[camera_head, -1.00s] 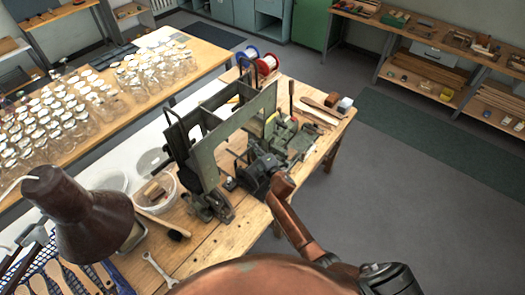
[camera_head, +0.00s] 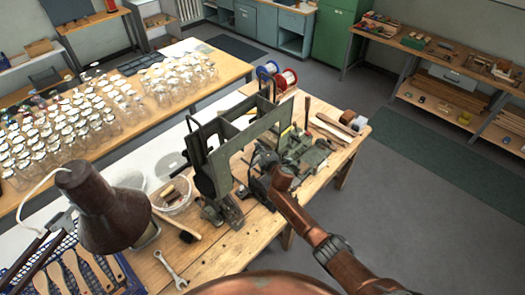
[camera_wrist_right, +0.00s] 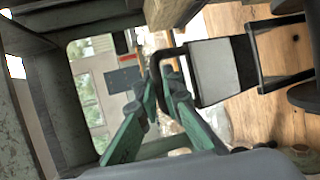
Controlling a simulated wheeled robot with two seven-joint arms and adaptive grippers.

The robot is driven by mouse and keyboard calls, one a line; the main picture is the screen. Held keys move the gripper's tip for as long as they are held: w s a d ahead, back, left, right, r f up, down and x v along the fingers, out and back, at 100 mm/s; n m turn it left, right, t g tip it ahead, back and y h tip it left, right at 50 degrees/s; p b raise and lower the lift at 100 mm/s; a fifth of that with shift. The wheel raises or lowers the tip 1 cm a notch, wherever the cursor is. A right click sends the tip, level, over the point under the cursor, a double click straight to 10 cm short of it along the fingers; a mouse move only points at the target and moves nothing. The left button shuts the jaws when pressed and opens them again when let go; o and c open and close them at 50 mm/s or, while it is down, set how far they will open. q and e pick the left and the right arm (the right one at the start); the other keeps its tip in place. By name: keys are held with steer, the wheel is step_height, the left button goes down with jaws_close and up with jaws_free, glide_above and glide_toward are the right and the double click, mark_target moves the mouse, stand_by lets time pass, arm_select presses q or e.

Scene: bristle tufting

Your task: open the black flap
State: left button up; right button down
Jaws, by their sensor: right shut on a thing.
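The grey-green machine (camera_head: 238,158) stands on the wooden bench, with black bar handles on its upper part. My right gripper (camera_head: 266,165) reaches in at the machine's right side, and its fingertips cannot be made out there in the head view. In the right wrist view, the green fingers of my right gripper (camera_wrist_right: 167,74) are closed together on a black bar (camera_wrist_right: 160,58). This bar belongs to the black flap (camera_wrist_right: 245,66), which has a pale grey panel. How far the flap stands open cannot be told. My left gripper is not in view.
A dark red lamp (camera_head: 103,205) stands at the front left of the bench. A clear tub (camera_head: 176,197), a brush (camera_head: 180,229) and a wrench (camera_head: 170,270) lie near the machine. Many jars (camera_head: 75,125) fill the left table. The floor to the right is free.

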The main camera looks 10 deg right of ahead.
steer(key=shift+w+a+r, duration=0.15)
steer(key=shift+w+r, duration=0.1)
steer(key=shift+w, duration=0.1)
steer(key=c, duration=2.1)
jaws_free()
steer(key=shift+f, duration=0.1)
steer(key=shift+s+r, duration=0.2)
steer(key=shift+s, duration=0.4)
steer(key=v, duration=1.1)
steer(key=shift+w+r, duration=0.1)
steer(key=shift+r, duration=0.05)
